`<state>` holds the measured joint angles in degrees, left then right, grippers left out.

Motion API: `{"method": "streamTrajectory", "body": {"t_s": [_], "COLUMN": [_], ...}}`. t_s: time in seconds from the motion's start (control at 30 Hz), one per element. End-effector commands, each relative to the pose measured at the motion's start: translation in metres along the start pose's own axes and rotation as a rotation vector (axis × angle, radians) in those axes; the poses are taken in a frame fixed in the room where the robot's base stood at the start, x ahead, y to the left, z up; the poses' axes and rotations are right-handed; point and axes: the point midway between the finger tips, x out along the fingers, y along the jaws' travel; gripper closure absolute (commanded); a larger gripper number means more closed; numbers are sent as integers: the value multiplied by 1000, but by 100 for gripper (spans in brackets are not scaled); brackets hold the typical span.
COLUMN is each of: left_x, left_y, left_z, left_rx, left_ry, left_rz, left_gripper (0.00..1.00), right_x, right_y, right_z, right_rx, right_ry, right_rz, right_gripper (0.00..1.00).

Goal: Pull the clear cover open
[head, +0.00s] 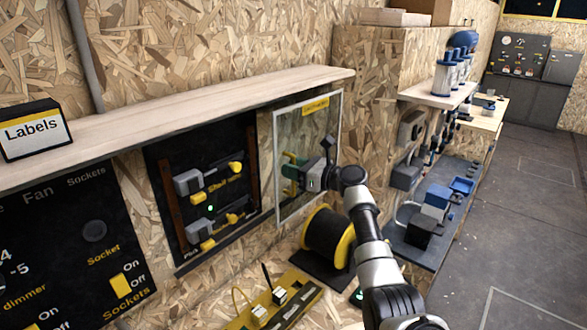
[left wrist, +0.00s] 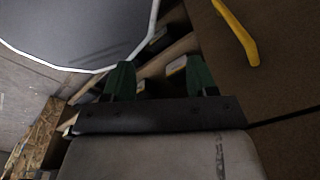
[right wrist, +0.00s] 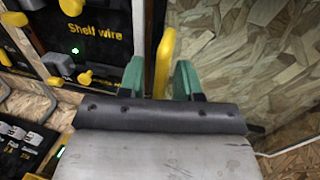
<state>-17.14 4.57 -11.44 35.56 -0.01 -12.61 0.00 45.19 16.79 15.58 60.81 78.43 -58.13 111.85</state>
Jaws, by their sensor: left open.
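The clear cover (head: 318,135) is a see-through pane in a pale frame, with a yellow label at its top. It stands to the right of the black switch panel (head: 205,245), with wood board seen through it. My right gripper (head: 290,172) is at the cover's left part. In the right wrist view, the yellow handle (right wrist: 163,60) runs between the green fingers of my right gripper (right wrist: 158,75), which are drawn in around it. Finger contact is hard to make out. My left gripper (left wrist: 160,80) is open and empty, and out of the head view.
A wooden shelf (head: 200,98) runs above the panels and carries a Labels box (head: 33,130). A black and yellow cable reel (head: 327,238) stands below the cover. A yellow tray (head: 290,305) lies in front. Open floor (head: 510,230) is at the right.

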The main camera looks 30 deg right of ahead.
Motion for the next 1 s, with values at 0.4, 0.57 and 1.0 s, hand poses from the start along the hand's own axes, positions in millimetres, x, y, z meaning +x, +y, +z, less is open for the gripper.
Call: {"method": "streamTrajectory", "body": {"t_s": [0.4,0.57,1.0], "left_x": [3,10,24], "left_y": [0,0,1], "left_z": [1,2,4], "left_rx": [0,0,0], "left_ry": [-1,-1,-2], "left_rz": [0,0,0], "left_gripper": [43,43,43], "right_x": [-11,-41,-106], "right_y": [0,-1,0], "right_z": [-2,-4,-1], "right_rx": [-2,-3,-1], "right_ry": [0,2,1], "right_rz": [-2,-3,0], "right_gripper": [64,64,64]}}
